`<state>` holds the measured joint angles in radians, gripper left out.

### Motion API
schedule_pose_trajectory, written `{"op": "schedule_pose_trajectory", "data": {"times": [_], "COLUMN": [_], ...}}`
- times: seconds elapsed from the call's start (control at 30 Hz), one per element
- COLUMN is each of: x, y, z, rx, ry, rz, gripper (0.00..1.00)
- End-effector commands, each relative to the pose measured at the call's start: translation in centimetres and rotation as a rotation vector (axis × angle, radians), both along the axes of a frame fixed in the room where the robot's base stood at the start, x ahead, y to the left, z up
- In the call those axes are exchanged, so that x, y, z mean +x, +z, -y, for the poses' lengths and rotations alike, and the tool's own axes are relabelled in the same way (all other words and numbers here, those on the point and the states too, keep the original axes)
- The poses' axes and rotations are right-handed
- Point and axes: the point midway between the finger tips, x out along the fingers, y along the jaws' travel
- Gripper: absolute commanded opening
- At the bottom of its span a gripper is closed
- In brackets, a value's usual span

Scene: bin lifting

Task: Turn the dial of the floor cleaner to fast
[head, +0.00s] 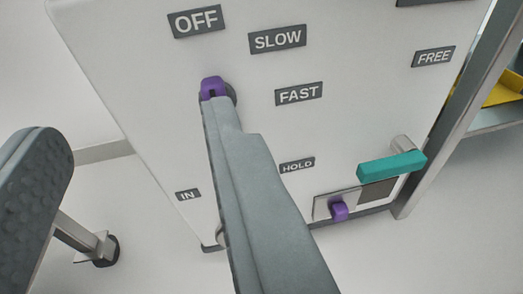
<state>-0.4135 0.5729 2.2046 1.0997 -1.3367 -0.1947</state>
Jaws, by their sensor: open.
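The floor cleaner (110,55) is a pale cabinet with dark labels, and its front fills the middle of the head view. Its dial (213,84) is a small purple knob on a dark round base. The OFF label (196,20) is above it, SLOW (277,39) is to its upper right and FAST (299,93) is to its right. My gripper (125,112) is open. One grey finger crosses the cabinet front, and its tip overlaps the dial's lower part. I cannot tell if they touch, nor which label the dial points to. The other, dimpled finger is at the left edge.
A teal lever (392,166) sits at lower right, between the FREE (433,56) and HOLD (297,165) labels. A second purple part (339,211) is below it. A metal post (455,115) and a yellow item (502,90) are at right. A caster (103,251) shows at lower left.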

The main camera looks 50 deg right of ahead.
Motion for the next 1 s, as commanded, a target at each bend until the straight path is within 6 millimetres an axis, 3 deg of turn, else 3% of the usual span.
{"op": "schedule_pose_trajectory", "data": {"times": [0.03, 0.1, 0.3, 0.57, 1.0], "x": [-0.4, -0.9, -2.2, -1.9, 3.3], "y": [-1.8, -3.6, -6.9, -7.7, -7.7], "z": [-0.3, -0.4, -0.6, 0.0, 5.0], "rx": [-0.025, -0.056, -0.119, -0.138, -0.136], "ry": [-0.017, -0.043, -0.093, -0.110, -0.111], "rz": [-0.012, -0.020, -0.034, -0.036, -0.036], "gripper": [0.44, 0.44, 0.44, 0.44, 0.44]}}
